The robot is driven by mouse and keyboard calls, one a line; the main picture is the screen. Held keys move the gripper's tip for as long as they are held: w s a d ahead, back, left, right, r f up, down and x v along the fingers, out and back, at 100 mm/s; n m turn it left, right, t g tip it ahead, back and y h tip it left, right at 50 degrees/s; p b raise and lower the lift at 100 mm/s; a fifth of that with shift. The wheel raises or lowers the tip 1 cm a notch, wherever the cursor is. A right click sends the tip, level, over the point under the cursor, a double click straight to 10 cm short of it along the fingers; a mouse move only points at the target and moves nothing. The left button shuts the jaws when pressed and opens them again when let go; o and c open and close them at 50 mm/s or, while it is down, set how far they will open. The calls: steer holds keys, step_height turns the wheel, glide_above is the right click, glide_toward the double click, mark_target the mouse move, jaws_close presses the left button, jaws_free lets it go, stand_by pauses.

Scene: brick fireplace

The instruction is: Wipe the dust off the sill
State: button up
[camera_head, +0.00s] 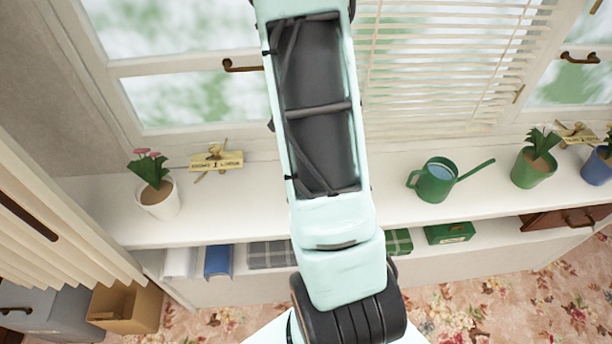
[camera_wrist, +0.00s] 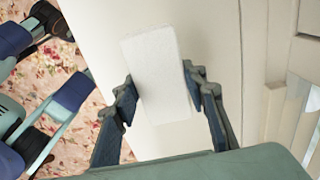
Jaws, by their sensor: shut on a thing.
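The sill (camera_head: 265,205) is a long white ledge under the windows, crossing the head view. In the head view my arm hides its middle part, and my gripper is out of sight there. In the wrist view my gripper (camera_wrist: 160,97) is shut on a white, block-shaped sponge or cloth (camera_wrist: 155,60). The white block is over the white sill (camera_wrist: 105,30). I cannot tell whether it touches the surface. No dust can be made out in either view.
On the sill stand a white flowerpot (camera_head: 160,201) and a yellow sign (camera_head: 216,160) at left. A green watering can (camera_head: 436,182), a green pot (camera_head: 532,168) and a blue pot (camera_head: 598,168) stand at right. A shelf below holds a blue book (camera_head: 217,261) and a green box (camera_head: 449,233).

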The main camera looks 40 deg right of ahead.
steer(key=shift+r+p, duration=0.6)
steer(key=shift+r, duration=0.55)
